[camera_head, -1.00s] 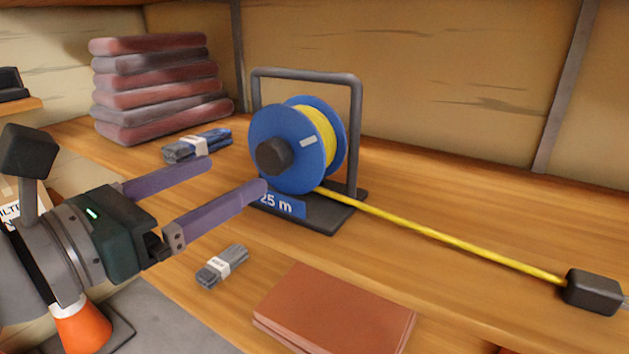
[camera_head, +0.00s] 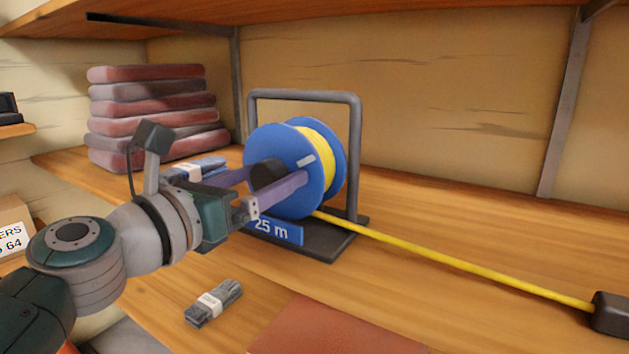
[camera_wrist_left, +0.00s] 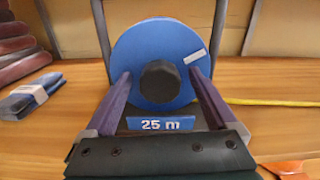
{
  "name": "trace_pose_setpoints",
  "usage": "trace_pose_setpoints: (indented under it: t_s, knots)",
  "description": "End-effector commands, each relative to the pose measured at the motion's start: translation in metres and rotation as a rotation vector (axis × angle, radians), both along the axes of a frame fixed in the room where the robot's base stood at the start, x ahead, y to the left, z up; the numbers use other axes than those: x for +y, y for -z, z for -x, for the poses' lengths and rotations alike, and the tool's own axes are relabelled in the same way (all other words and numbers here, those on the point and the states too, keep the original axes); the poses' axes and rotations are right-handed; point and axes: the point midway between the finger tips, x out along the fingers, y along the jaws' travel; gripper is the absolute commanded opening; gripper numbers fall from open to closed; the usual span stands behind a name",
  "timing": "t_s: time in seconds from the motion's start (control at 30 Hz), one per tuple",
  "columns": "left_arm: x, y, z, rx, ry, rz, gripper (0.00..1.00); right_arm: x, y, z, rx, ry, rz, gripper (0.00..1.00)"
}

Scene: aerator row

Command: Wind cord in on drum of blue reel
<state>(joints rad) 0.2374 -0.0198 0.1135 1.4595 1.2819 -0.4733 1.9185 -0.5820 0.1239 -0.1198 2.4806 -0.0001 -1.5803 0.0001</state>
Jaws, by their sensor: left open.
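The blue reel (camera_head: 285,150) stands in a dark metal frame on the wooden shelf, with yellow cord (camera_head: 325,165) wound on its drum. A black knob (camera_head: 267,174) sits at the centre of its near face. The cord runs out to the right along the shelf to a black block (camera_head: 612,313). My left gripper (camera_head: 280,183) is open, its purple fingers on either side of the knob. In the left wrist view the knob (camera_wrist_left: 159,81) shows between the spread fingers, with a gap on each side. My right gripper is not in view.
A "25 m" label (camera_head: 273,230) is on the reel's base. A stack of reddish pads (camera_head: 150,105) and a grey-blue bundle (camera_head: 205,168) lie behind my gripper. A grey bundle (camera_head: 213,303) and a brown slab (camera_head: 335,330) lie in front. The shelf right of the reel is mostly clear.

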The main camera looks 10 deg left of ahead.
Motion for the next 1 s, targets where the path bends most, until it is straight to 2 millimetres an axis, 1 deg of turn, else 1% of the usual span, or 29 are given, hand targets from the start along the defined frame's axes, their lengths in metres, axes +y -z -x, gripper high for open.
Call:
trace_pose_setpoints:
  t_s: [0.17,0.2,0.9,0.93,1.0]
  knots:
    - [-0.0001,-0.0001,0.0000,0.000,0.000,0.000,0.91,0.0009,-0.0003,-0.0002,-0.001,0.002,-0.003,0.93]
    - [-0.0001,-0.0001,0.0000,0.000,0.000,0.000,0.89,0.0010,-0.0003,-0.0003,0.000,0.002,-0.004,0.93]
    - [0.0002,-0.0001,0.0002,0.000,0.000,-0.001,0.10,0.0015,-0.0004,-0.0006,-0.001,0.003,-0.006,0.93]
    - [0.0001,-0.0001,0.0003,0.000,0.000,-0.001,0.07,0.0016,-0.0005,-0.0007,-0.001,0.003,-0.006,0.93]
    - [0.0002,-0.0001,0.0002,0.000,0.000,-0.001,0.05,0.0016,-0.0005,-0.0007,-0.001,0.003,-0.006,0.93]
